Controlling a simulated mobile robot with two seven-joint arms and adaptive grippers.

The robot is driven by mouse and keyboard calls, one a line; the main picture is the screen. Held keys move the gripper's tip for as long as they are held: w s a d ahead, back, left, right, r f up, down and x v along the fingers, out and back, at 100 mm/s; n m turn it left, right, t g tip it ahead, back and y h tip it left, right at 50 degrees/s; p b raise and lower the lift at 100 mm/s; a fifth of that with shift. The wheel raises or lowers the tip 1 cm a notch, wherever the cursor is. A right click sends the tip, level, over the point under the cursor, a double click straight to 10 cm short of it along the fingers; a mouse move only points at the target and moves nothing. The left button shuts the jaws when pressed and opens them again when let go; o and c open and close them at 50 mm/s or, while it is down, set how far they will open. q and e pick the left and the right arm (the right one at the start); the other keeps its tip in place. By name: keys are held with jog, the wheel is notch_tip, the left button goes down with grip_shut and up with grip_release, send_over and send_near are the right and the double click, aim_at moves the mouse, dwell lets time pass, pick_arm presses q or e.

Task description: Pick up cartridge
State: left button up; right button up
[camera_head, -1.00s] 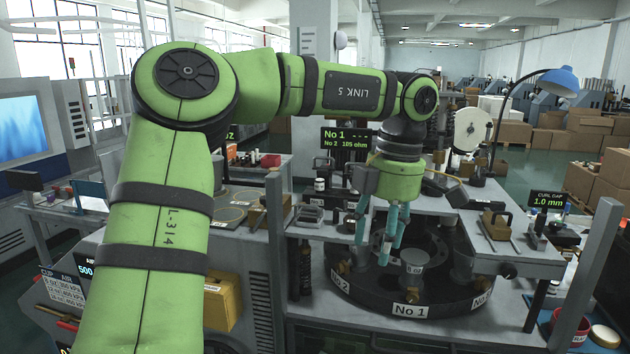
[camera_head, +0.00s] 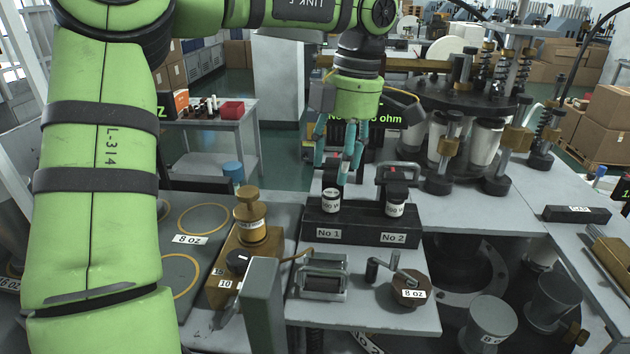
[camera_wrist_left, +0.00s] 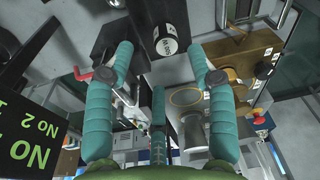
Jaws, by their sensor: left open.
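A black holder block (camera_head: 362,236) marked No 1 and No 2 stands on the bench. A small cartridge with a white label (camera_head: 331,202) sits in the No 1 place, its top partly hidden by my gripper. A second labelled cartridge (camera_head: 395,207) stands in the No 2 place, under a dark handled part with red on it. My left gripper (camera_head: 342,168), with teal fingers, is open and empty just above the No 1 place. In the left wrist view, a white-labelled cartridge end (camera_wrist_left: 165,44) shows beyond my open fingers (camera_wrist_left: 160,75). My right gripper is not in view.
A brass device (camera_head: 250,228) stands left of the block. A small roller fixture (camera_head: 324,275) and a crank part labelled 8 oz (camera_head: 409,288) lie in front. A dark display (camera_head: 388,130) with green text is behind the gripper. Machine columns (camera_head: 445,150) stand at the right.

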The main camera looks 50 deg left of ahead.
aim_at(332, 193)
pick_arm(q)
jog(key=shift+a+f, duration=0.1)
jog(key=shift+a, duration=0.05)
jog(key=shift+s+d+f+p, duration=0.15)
jog(key=shift+d+f+p, duration=0.1)
jog(key=shift+p, duration=0.1)
jog(key=shift+s+d+f+p, duration=0.15)
jog(key=shift+s+f+p, duration=0.2)
jog(key=shift+f+p, duration=0.25)
jog(key=shift+s+d+f+p, duration=0.1)
jog(key=shift+s+f+p, duration=0.2)
jog(key=shift+f+p, duration=0.3)
jog(key=f, duration=0.1)
jog(key=a+f, duration=0.1)
jog(key=shift+f+p, duration=0.3)
jog(key=shift+f, duration=0.05)
jog(key=shift+w+a+f, duration=0.1)
jog(key=shift+f, duration=0.15)
jog(key=shift+d, duration=0.25)
jog(key=c, duration=0.3)
grip_shut()
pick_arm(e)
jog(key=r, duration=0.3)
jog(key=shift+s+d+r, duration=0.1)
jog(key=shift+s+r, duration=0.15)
